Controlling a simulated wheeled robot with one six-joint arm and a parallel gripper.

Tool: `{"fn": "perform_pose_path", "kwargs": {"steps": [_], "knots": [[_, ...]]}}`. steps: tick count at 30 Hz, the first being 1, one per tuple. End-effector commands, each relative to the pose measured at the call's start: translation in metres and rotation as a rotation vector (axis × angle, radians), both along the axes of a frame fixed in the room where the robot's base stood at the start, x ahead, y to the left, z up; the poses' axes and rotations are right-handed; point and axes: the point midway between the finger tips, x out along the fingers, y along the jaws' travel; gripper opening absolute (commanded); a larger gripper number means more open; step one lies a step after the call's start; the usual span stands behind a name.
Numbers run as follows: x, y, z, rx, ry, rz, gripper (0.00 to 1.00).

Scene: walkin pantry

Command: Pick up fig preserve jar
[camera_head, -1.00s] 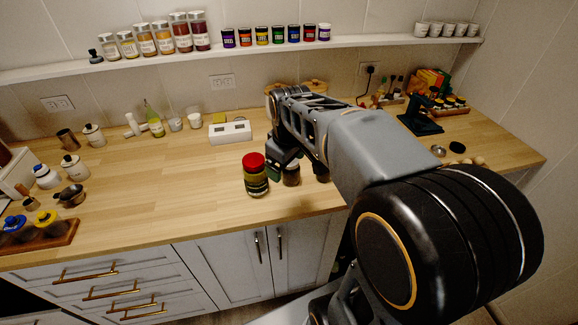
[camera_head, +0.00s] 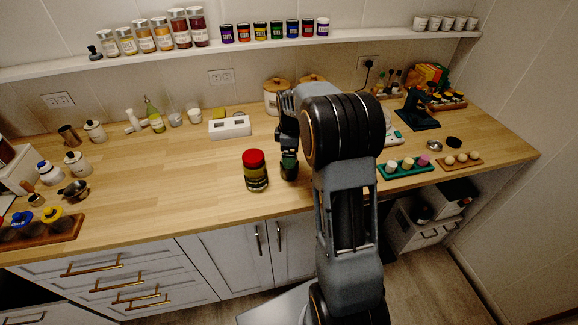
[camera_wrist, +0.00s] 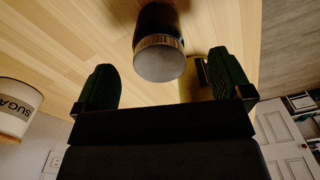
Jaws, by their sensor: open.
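A dark jar with a grey metal lid (camera_wrist: 160,58), which I take to be the fig preserve jar, stands on the wooden counter in the wrist view. Its label cannot be read. It lies ahead of my gripper (camera_wrist: 172,88), between the lines of the two green-padded fingers, with its lid toward the camera. My gripper is open and nothing is clasped. In the head view my gripper (camera_head: 289,168) points down over the front part of the counter, and it mostly hides the dark jar there.
A sugar canister (camera_wrist: 16,106) shows at left in the wrist view. A white box (camera_head: 230,127) stands behind the red-lidded jar. A green tray of small items (camera_head: 404,170) lies right of my arm. The counter left of the red-lidded jar is clear.

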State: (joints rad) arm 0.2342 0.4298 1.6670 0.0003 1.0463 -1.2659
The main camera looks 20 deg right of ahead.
Motion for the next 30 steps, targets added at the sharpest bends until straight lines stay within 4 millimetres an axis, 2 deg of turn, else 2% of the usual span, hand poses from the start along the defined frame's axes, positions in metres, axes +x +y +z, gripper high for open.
{"fn": "perform_pose_path", "kwargs": {"steps": [8,15,18,27,30], "knots": [[0.0,0.0,-0.017,0.0,0.002,-0.001,0.97],[0.001,0.0,-0.049,0.0,0.002,-0.001,0.97],[0.001,0.0,-0.056,0.001,0.001,-0.001,0.97],[0.001,0.0,-0.06,-0.001,-0.001,-0.001,0.97],[0.001,0.0,-0.06,-0.001,-0.001,-0.001,0.87]]}}
